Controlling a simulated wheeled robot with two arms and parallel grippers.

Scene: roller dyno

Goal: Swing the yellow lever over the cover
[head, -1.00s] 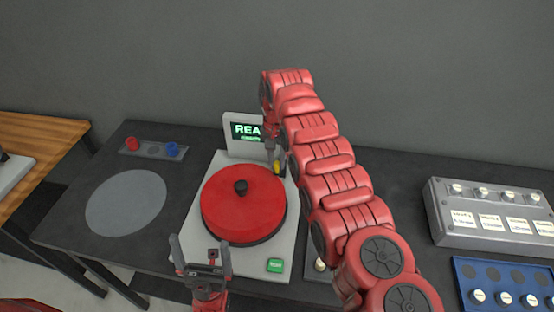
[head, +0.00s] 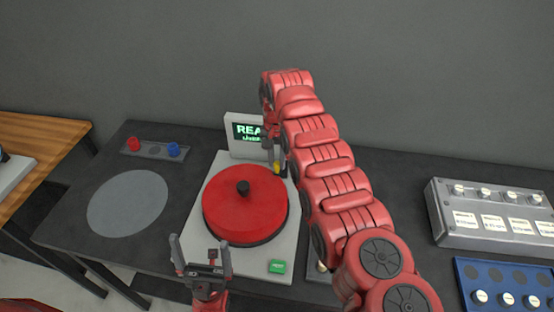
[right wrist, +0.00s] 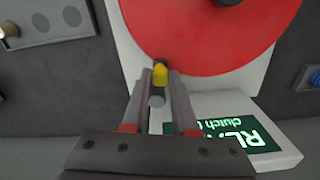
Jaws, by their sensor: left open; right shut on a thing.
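The red round cover (head: 228,212) with a black knob (head: 243,187) sits on the light grey dyno base (head: 203,262). The yellow lever (head: 277,167) is at the back right edge of the cover, partly hidden by my right gripper (head: 276,160). In the right wrist view the yellow lever tip (right wrist: 160,74) shows between the fingers of my right gripper (right wrist: 160,92), close to the rim of the red cover (right wrist: 200,40). My right gripper is shut on the lever. My left gripper (head: 202,258) is open and empty in front of the base.
A display (head: 242,133) with green text stands behind the cover. A green button (head: 277,267) is at the base's front right. A grey disc (head: 128,203) and a strip with red and blue knobs (head: 153,149) lie left. A grey panel (head: 470,232) and blue tray (head: 475,272) are right.

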